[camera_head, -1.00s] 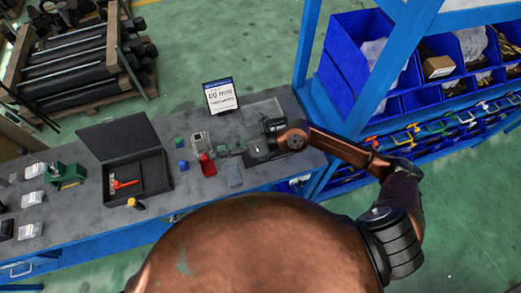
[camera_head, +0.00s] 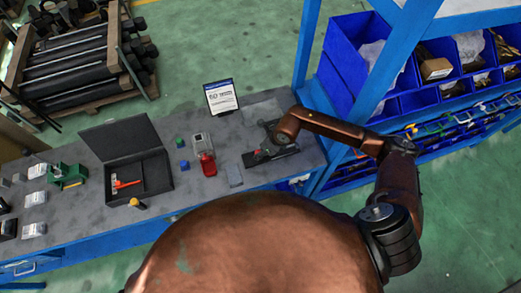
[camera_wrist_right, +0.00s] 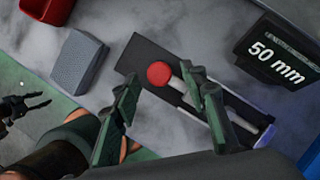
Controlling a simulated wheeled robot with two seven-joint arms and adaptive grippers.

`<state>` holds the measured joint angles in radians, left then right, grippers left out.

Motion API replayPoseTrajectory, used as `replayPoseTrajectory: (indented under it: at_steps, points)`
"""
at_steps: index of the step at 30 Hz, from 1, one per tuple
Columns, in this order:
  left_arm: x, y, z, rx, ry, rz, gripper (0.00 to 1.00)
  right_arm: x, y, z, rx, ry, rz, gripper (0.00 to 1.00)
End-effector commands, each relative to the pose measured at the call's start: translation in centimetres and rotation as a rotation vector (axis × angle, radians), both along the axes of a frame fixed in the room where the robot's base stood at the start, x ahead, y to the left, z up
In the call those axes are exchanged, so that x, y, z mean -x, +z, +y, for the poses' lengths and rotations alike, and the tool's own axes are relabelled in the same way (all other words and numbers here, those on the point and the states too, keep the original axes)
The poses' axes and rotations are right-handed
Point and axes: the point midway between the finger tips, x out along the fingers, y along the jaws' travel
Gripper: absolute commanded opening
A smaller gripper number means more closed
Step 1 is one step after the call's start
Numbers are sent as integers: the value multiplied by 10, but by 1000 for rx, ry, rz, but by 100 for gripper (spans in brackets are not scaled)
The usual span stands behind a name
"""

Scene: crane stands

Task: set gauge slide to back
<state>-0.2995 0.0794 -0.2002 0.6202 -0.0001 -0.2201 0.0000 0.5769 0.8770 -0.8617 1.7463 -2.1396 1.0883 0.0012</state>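The gauge slide has a dark base (camera_head: 284,154) on the right part of the bench. In the right wrist view its dark track (camera_wrist_right: 137,57) runs diagonally with a pale rod, and its round red knob (camera_wrist_right: 160,74) is near the upper-left end. A dark display (camera_wrist_right: 277,52) beside it reads 50 mm. My right gripper (camera_wrist_right: 162,82) is open, its green fingers apart, with the knob showing between them; contact cannot be told. In the head view my right wrist hides part of the gauge. My left gripper (camera_wrist_right: 26,106) appears at the left edge, its dark fingers apart and empty.
A white sign (camera_head: 221,97) stands behind. A black open case (camera_head: 128,160) is farther left. Blue bins (camera_head: 350,60) stand beyond the bench's right end.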

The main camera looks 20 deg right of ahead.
Motion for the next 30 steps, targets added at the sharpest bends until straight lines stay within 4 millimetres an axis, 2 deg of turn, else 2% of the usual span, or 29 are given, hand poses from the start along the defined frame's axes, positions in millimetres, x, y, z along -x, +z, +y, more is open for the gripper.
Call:
replayPoseTrajectory:
  at_steps: [10,27,30]
  points:
    - [1,1,0,0,1,1,40,-1,-6,2,-1,0,1,40]
    - [1,1,0,0,1,1,40,-1,-5,2,-1,0,1,1]
    - [1,1,0,0,1,1,40,-1,-5,2,-1,0,1,0]
